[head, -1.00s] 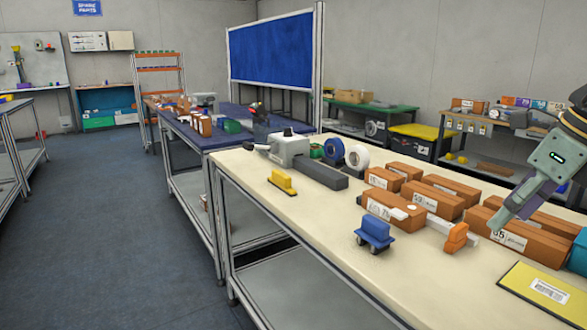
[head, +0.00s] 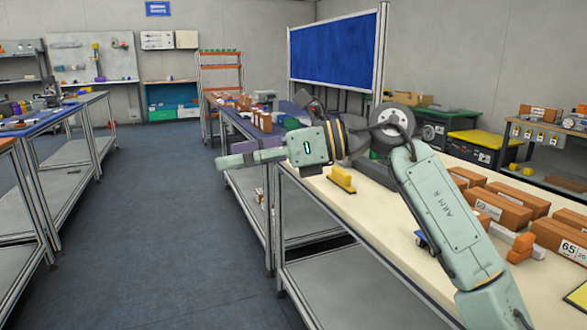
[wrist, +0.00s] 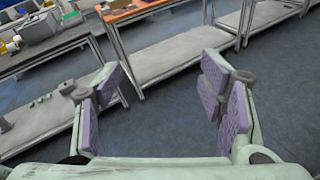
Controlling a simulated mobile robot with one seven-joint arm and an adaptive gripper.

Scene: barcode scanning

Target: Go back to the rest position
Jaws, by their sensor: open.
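My gripper (head: 232,157) is at the end of my pale green arm, pointing left in the head view. It hangs over the aisle just off the left end of the cream-topped bench (head: 420,262). In the wrist view my gripper (wrist: 165,105) shows its two purple-padded fingers wide apart, with nothing between them but the floor behind. My arm bends over the bench and hides part of the things on it.
On the bench lie a yellow tool (head: 341,178), several brown boxes (head: 500,208) and an orange-ended scanner-like tool (head: 522,246). A blue-topped bench (head: 230,110) stands behind. Another bench (head: 75,108) is at the left. The aisle floor (head: 165,230) is clear.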

